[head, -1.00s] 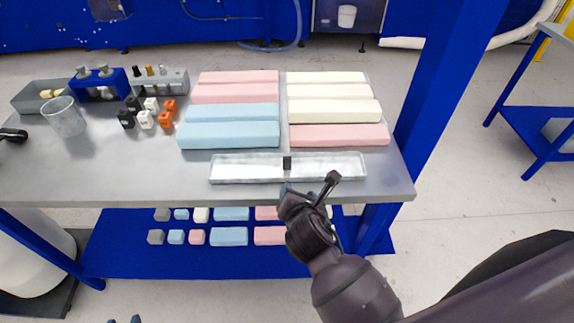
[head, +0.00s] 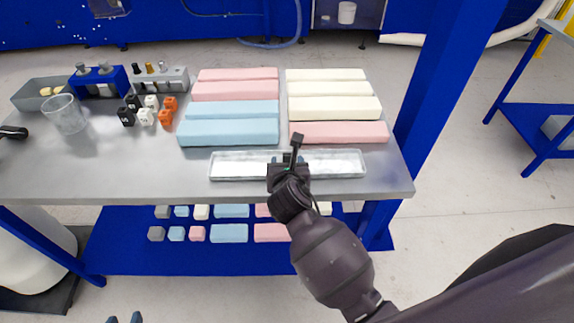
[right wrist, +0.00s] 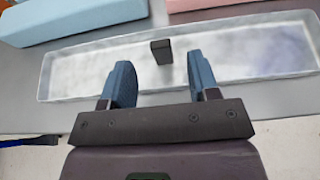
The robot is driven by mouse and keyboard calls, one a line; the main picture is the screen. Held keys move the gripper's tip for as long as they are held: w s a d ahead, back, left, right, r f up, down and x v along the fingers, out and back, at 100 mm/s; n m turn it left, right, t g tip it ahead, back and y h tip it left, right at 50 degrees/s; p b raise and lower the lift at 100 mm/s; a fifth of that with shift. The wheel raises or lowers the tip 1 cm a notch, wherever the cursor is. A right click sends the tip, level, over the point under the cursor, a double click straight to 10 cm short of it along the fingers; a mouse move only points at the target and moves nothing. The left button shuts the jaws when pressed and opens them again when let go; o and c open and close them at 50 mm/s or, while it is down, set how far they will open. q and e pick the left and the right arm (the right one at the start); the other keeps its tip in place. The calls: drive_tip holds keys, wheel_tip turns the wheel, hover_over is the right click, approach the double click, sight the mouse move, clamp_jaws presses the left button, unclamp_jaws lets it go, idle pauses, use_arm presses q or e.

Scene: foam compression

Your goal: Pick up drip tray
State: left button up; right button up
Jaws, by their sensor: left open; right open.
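The drip tray (head: 235,166) is a long, shallow, pale tray lying on the grey table near its front edge. It also shows in the right wrist view (right wrist: 250,55), with a small black upright block (right wrist: 161,51) at its middle. My right gripper (head: 287,160) is over the front middle of the tray in the head view, partly hiding it and the block. In the right wrist view its two blue fingers (right wrist: 161,84) are apart, one on each side of the block's line, with nothing between them. My left gripper (head: 124,320) barely shows at the bottom edge of the head view.
Pink, blue and cream foam bars (head: 230,122) lie right behind the tray. A clear cup (head: 65,114), small cubes (head: 146,111) and a blue holder (head: 98,83) stand at the left. The table (head: 110,180) is bare left of the tray. Foam pieces lie on the blue lower shelf (head: 120,255).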

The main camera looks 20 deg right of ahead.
sight(287, 157)
drive_tip(key=shift+x, duration=2.3)
drive_tip(key=shift+s+f, duration=0.1)
drive_tip(key=shift+f, duration=0.05)
drive_tip(key=shift+c, duration=0.4)
clamp_jaws()
